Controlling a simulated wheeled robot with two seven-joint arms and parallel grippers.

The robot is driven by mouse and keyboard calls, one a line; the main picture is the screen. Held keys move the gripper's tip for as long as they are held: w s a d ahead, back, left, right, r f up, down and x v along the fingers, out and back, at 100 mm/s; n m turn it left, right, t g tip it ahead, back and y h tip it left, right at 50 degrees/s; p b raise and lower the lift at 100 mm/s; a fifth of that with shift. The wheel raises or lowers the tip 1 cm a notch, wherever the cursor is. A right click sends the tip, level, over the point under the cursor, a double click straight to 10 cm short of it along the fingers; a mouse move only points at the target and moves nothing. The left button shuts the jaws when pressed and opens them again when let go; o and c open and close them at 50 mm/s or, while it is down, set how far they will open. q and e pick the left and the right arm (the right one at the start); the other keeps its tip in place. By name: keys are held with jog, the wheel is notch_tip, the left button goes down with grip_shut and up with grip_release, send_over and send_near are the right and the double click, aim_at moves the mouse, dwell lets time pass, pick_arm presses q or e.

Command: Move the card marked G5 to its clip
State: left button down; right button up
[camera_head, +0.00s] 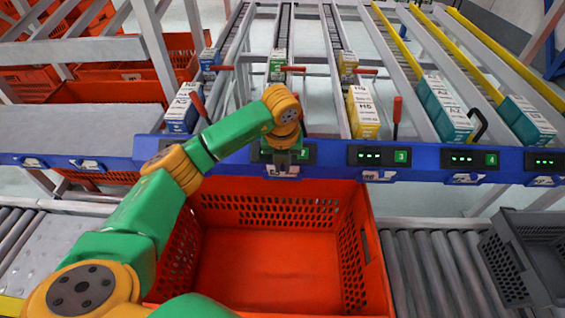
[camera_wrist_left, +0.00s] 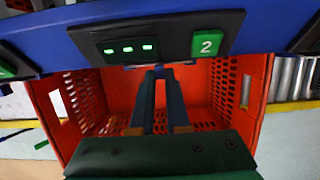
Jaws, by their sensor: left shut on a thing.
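My left gripper (camera_head: 284,158) is at the blue rail, just left of the display marked 3, over the back edge of the orange tote. In the left wrist view its two dark fingers (camera_wrist_left: 161,100) are close together below the display marked 2 (camera_wrist_left: 207,44). It is shut on a card (camera_head: 283,171), which shows as a pale strip at the rail's lower edge in the head view. The card's marking is too small to read. Fingers and arm hide most of the clip there. My right gripper is out of view.
An orange tote (camera_head: 375,262) stands below the rail (camera_head: 330,172). Cartons stand in the lanes behind, including a yellow one (camera_head: 362,112) and teal ones (camera_head: 444,108). Red levers (camera_head: 397,112) stick up near the rail. A grey crate (camera_head: 520,245) is at the right.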

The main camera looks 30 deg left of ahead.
pick_arm(q)
jog(key=c, duration=0.8)
grip_release()
jog(key=v, duration=0.7)
